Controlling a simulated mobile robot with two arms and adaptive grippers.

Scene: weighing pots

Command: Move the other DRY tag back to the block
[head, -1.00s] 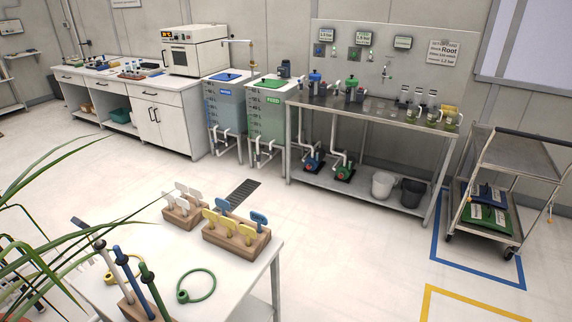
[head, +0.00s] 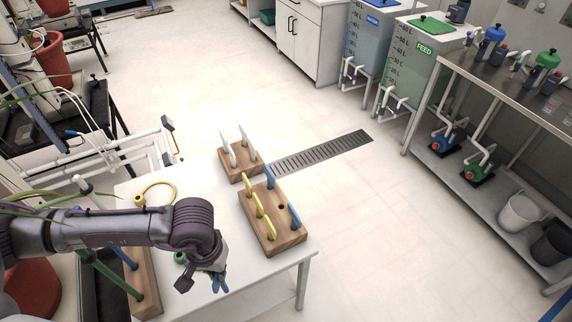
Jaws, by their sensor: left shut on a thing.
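My left gripper (head: 217,273) comes in from the left over the white table, in front of the tag block. It is shut on a small blue tag (head: 218,286), mostly hidden by the fingers. The wooden block (head: 274,245) stands to its right and farther back, holding yellow tags (head: 259,206) in one row. Two blue tags (head: 294,215) stand in the other row, with an empty hole (head: 281,207) between them. No lettering on the tags can be read. My right gripper is out of view.
A second wooden block (head: 241,169) with white tags (head: 244,144) stands just behind. A yellow ring (head: 158,187) lies on the table (head: 210,297); a green ring (head: 180,258) is mostly hidden by my arm. A rack with coloured handles stands at the left.

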